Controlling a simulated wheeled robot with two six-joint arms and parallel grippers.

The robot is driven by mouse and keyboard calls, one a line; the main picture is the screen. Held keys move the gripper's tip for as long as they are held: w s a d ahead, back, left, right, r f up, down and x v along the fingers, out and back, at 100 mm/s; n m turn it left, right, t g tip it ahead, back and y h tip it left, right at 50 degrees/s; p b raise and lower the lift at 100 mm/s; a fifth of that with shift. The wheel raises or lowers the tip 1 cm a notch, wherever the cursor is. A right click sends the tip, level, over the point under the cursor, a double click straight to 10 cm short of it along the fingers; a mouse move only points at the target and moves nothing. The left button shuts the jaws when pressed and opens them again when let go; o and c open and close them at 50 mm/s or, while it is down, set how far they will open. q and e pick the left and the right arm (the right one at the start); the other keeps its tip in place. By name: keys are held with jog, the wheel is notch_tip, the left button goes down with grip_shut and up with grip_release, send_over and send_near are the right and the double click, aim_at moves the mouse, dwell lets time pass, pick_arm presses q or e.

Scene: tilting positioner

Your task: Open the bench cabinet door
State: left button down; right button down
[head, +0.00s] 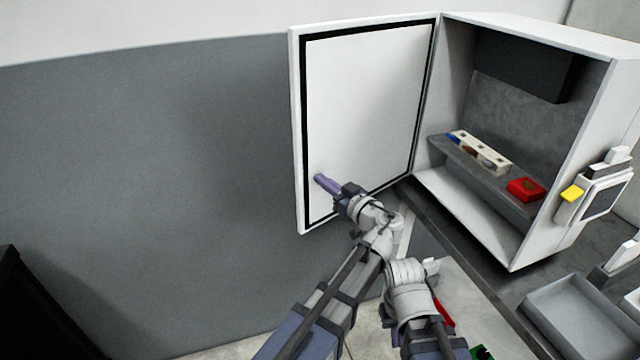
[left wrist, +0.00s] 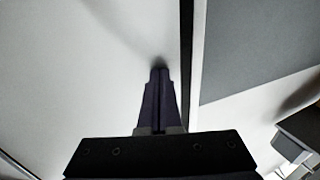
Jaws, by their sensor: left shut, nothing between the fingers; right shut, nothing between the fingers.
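The bench cabinet (head: 545,32) stands at the right with its front open. Its white door (head: 365,100), with a black seal along the edge, is swung far out to the left and its inner face shows. My left gripper (head: 320,179) is shut and empty, its purple fingers at the lower left part of the inner face. In the left wrist view the shut fingers (left wrist: 160,72) point at the white door panel (left wrist: 80,70) beside the black seal (left wrist: 186,60). The tips touch or nearly touch it. My right arm shows at the bottom, but I cannot see its fingers.
A shelf in the cabinet holds a pale block with holes (head: 480,152) and a red box (head: 526,190). A device with a yellow part (head: 571,194) is on the cabinet's right side. A grey tray (head: 580,315) lies on the bench. The floor left of the door looks clear.

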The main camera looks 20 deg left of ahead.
aim_at(306, 180)
dwell(0.3)
pick_arm(q)
jog(key=x, duration=1.3)
jog(key=shift+w+d, duration=0.15)
jog(key=shift+w, duration=0.15)
jog(key=s+d, duration=0.2)
jog(key=s, duration=0.1)
jog(key=s+d, duration=0.3)
jog(key=s, duration=0.1)
jog(key=s+d, duration=0.3)
jog(key=s, duration=0.1)
jog(key=shift+s+d, duration=0.2)
